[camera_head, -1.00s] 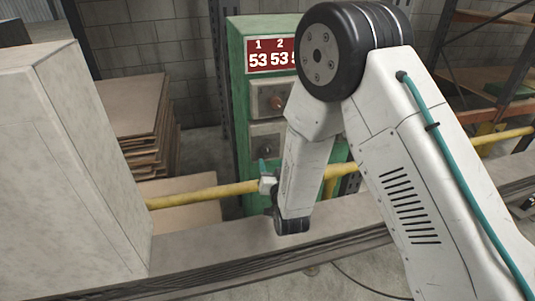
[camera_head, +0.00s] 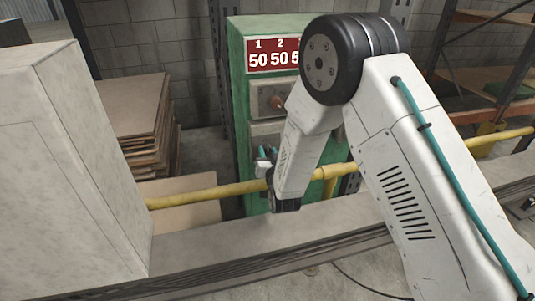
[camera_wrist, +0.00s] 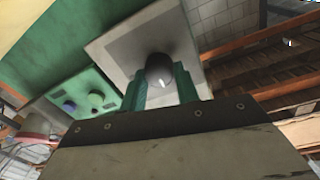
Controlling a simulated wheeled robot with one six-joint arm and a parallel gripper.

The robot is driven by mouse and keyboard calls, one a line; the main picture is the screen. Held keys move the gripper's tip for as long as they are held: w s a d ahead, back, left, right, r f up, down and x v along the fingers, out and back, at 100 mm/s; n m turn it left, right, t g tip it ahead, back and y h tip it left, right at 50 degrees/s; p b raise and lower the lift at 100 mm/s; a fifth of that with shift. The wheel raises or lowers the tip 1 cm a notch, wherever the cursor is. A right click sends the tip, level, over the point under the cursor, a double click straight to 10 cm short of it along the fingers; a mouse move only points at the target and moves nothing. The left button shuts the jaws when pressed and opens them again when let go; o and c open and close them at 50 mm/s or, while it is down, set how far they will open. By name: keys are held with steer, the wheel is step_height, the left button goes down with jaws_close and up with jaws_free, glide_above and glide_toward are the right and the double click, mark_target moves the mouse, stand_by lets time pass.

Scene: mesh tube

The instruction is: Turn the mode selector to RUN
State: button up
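A dark grey round knob (camera_wrist: 158,68) with a pale pointer mark sits on a light grey square plate (camera_wrist: 118,45) in the wrist view. No RUN label is readable. My gripper (camera_wrist: 160,80) has its two teal fingers apart, one on each side of the knob's lower part. The knob's face shows beyond the fingertips, and I cannot tell whether they touch it. In the head view my gripper (camera_head: 265,158) is in front of the lower plate (camera_head: 262,131) on the green cabinet (camera_head: 238,80), hiding its knob. The upper plate holds a reddish knob (camera_head: 277,102).
A red number display (camera_head: 272,54) tops the cabinet. A yellow rail (camera_head: 205,194) crosses in front of it. A pale grey box (camera_head: 75,170) stands left.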

steer(key=shift+a, duration=0.1)
steer(key=m, duration=0.4)
steer(key=shift+m, duration=0.4)
steer(key=m, duration=0.4)
steer(key=shift+d+g, duration=0.25)
steer(key=shift+g, duration=0.05)
steer(key=m, duration=0.4)
steer(key=shift+f+m+y, duration=0.1)
steer(key=shift+m+y, duration=0.2)
steer(key=shift+d+m, duration=0.1)
steer(key=shift+m, duration=1.8)
steer(key=o, duration=1)
